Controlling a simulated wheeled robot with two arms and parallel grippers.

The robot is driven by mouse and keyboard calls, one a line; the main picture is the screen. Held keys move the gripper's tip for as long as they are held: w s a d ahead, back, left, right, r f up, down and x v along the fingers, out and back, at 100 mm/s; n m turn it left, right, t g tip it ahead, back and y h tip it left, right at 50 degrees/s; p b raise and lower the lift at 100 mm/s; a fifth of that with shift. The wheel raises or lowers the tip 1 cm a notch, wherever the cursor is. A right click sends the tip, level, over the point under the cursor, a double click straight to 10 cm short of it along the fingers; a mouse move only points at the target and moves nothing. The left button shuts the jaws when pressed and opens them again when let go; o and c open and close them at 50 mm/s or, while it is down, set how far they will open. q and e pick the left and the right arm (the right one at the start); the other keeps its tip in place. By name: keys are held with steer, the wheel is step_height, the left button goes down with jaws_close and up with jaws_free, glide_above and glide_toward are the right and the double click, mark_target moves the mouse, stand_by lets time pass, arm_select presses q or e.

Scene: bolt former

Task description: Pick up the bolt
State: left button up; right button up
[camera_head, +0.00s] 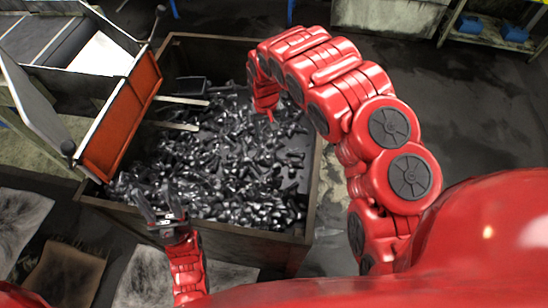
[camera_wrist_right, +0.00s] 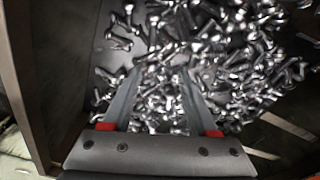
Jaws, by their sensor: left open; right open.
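Many shiny dark metal bolts (camera_head: 225,165) lie in a loose heap in a large brown metal bin (camera_head: 314,190). In the right wrist view the bolts (camera_wrist_right: 240,75) spread below and beyond my right gripper (camera_wrist_right: 162,75). Its two grey fingers are apart, pointing down at the heap, with bolts visible between them and none held. I cannot tell whether the fingertips touch any bolt. In the head view my right arm hides most of that gripper. My left gripper (camera_head: 158,197) is open and empty, over the bin's near left edge.
An orange panel (camera_head: 125,115) stands at the bin's left side. Pale prongs (camera_head: 180,100) reach over the bolts from it. In the right wrist view the bin wall (camera_wrist_right: 28,80) rises close on the left. Shelving with blue boxes (camera_head: 470,25) stands far right, past open floor.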

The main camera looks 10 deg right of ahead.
steer(key=s+d, duration=0.1)
steer(key=b, duration=0.4)
glide_above(274, 160)
steer(key=shift+g, duration=0.4)
step_height(274, 160, down, 11)
steer(key=shift+f, duration=0.1)
steer(key=shift+s+f, duration=0.1)
steer(key=shift+f, duration=0.65)
steer(key=shift+f+p, duration=0.5)
steer(key=shift+f, duration=1.4)
jaws_close()
